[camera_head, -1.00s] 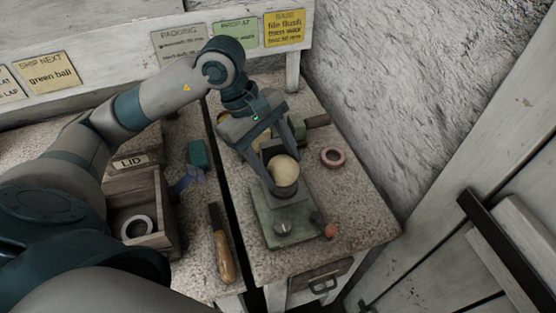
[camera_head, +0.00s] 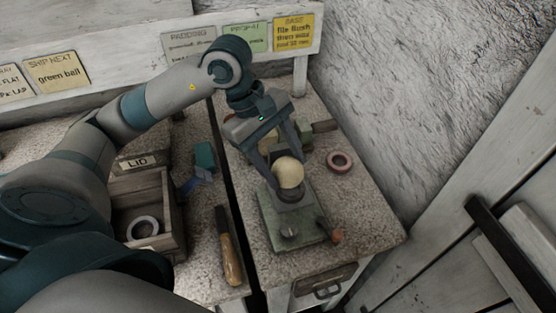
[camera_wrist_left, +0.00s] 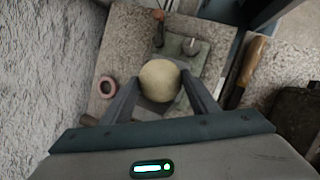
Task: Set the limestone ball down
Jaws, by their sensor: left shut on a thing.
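The limestone ball (camera_head: 290,172) is pale cream and round. It is between the fingers of my left gripper (camera_head: 286,176), which is shut on it. The ball is at the top of a dark round seat (camera_head: 293,193) on a green metal fixture (camera_head: 275,222); I cannot tell whether it touches the seat. In the left wrist view the ball (camera_wrist_left: 160,80) is between the two fingertips (camera_wrist_left: 162,88) and hides the seat. My right gripper is not in view.
A pinkish ring (camera_head: 339,161) lies to the right of the fixture. A small orange-red knob (camera_head: 337,236) is at its front right corner. A wooden-handled tool (camera_head: 230,255) and a wooden LID box (camera_head: 172,215) are on the left bench, across a dark gap.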

